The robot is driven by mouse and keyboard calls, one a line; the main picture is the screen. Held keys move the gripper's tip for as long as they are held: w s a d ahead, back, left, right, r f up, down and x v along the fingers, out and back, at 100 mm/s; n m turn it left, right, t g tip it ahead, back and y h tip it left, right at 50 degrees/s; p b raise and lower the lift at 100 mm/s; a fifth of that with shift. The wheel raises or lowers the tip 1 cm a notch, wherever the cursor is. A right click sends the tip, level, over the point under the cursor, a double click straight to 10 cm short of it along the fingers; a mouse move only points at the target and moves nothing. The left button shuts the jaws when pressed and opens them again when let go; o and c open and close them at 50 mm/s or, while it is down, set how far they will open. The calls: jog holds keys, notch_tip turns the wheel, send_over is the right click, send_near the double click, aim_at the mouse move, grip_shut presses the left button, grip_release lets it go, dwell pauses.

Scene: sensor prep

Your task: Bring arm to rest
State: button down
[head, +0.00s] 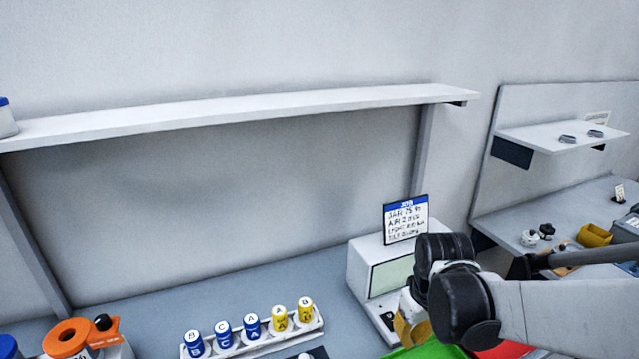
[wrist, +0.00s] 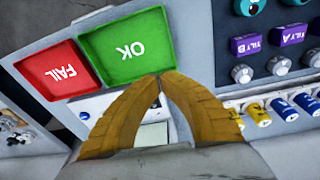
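My arm reaches in from the right edge of the head view, and its dark wrist joints hide part of the bench. My gripper (wrist: 161,77) shows in the wrist view as two yellow-brown fingers that meet at their tips, with nothing seen between them. In the head view only a bit of a yellowish finger shows beside the wrist, above the green tray (head: 425,350). In the wrist view the fingertips overlap the near edge of the green OK tray (wrist: 130,48); I cannot tell their height above it.
A red FAIL tray (wrist: 55,72) adjoins the green one. A white device (head: 372,270) with a sign (head: 405,220) stands behind my wrist. A rack (head: 255,340) of blue and yellow vials is left of it. A long shelf (head: 250,108) spans above. The bench's back middle is clear.

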jog(key=s+r+m+t+b, duration=0.3)
jog(key=s+r+t, duration=0.2)
jog(key=s, duration=0.5)
jog(key=shift+r, duration=0.8)
jog(key=shift+s, duration=0.1)
